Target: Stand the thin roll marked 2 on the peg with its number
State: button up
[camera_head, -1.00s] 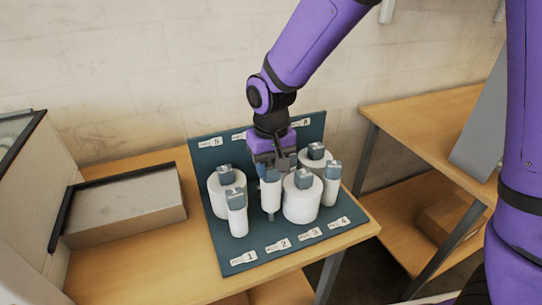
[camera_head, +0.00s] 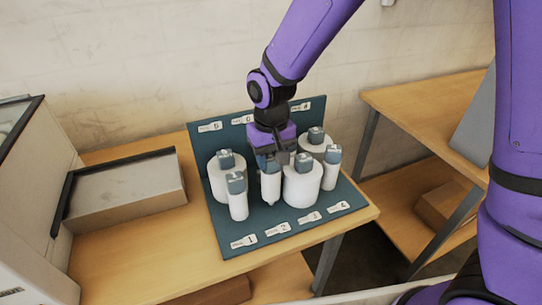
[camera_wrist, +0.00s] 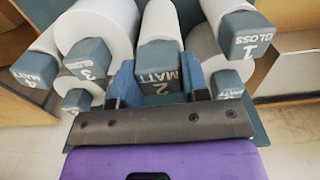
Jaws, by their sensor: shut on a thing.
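The thin white roll marked 2 (camera_head: 270,186) stands upright in the front row of the dark board (camera_head: 222,232), behind label 2 (camera_head: 277,229). Its grey cap reads "2 MATT" in the wrist view (camera_wrist: 160,82). My gripper (camera_head: 271,160) is shut on the cap from above, with a blue finger on each side in the wrist view (camera_wrist: 160,70). The roll's lower end is low over the place of peg 2. The peg is mostly hidden, and I cannot tell whether the roll rests on the board.
Thin roll 1 (camera_head: 238,205) stands at left and wide roll 3 (camera_head: 302,186) close at right. Thin roll 4 (camera_head: 329,172) and other wide rolls (camera_head: 220,185) stand around them.

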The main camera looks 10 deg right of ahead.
jog(key=shift+f, duration=1.55)
jog(key=o, duration=1.3)
jog(key=shift+c, duration=0.2)
jog(key=shift+r, duration=4.05)
jog(key=shift+d, duration=0.1)
jog(key=s+d+r+m+t, duration=0.1)
jog(key=s+d+r, duration=0.2)
jog(key=d+r, duration=0.4)
jog(key=s+d+r+m+t, duration=0.1)
jog(key=s+d+r+t, duration=0.15)
jog(key=d+r, duration=0.5)
jog(key=s+d+r+m+t, duration=0.1)
jog(key=s+d+r, duration=0.3)
jog(key=s+d, duration=0.6)
jog(key=s, duration=0.3)
jog(key=shift+t, duration=0.35)
